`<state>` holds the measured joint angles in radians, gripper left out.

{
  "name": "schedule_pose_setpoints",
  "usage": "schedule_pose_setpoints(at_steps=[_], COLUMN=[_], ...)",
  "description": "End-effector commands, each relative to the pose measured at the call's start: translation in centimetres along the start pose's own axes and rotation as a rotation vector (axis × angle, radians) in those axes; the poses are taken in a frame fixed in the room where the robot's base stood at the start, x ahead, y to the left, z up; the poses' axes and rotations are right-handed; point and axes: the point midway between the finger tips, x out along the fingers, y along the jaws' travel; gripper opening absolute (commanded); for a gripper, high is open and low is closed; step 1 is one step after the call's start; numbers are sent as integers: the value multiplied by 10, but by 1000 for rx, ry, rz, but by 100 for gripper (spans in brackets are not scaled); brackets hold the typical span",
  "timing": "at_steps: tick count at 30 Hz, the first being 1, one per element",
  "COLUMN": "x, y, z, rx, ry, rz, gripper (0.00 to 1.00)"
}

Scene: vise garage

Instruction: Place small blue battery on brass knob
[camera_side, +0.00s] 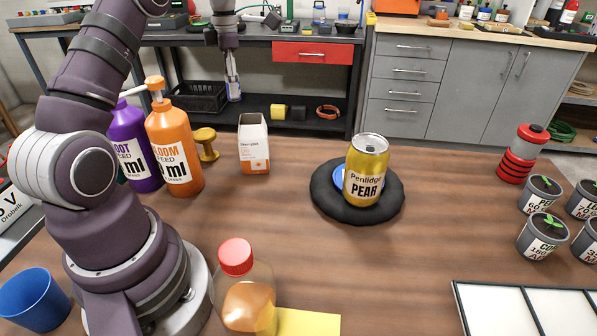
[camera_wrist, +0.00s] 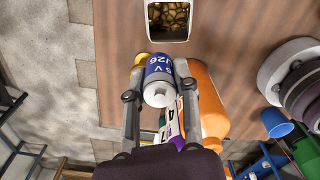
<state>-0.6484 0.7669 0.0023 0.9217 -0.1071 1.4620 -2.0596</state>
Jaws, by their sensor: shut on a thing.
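My gripper (camera_wrist: 160,84) is shut on the small blue battery (camera_wrist: 160,67), whose white end faces the wrist camera. In the side view my gripper (camera_side: 233,88) hangs fingers down, higher in the picture than the brass knob and a little to its right; the battery is hard to make out there. The brass knob (camera_side: 206,145) stands upright on the table between the orange bottle and a carton. In the wrist view the knob (camera_wrist: 139,62) is mostly hidden behind the battery and a finger; only a yellow edge shows. The battery appears raised above the knob, not visibly touching it.
An orange pump bottle (camera_side: 175,150) and a purple bottle (camera_side: 138,155) stand left of the knob. An open carton (camera_side: 254,145) stands to its right. A yellow can (camera_side: 366,172) sits on a black round pad (camera_side: 325,205). A red-capped bottle (camera_side: 240,290) stands at the front.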

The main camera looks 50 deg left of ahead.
Motion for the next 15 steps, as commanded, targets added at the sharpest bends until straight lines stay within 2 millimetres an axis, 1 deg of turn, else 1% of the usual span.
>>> schedule_pose_setpoints(at_steps=[1,3,6,8,10,14,15], x=[-2,-4,-7,-8,-4,17,28], y=[17,34,46,50,52,51,51], z=[-17,-39,-62,-69,-73,-74,-74], rx=[-85,-185,-279,-310,-327,-330,-329], ry=[-4,-8,-13,-15,-15,-14,-13], rz=[-1,-5,-8,-9,-12,-15,-16], gripper=[0,0,0,0,0,0,0])
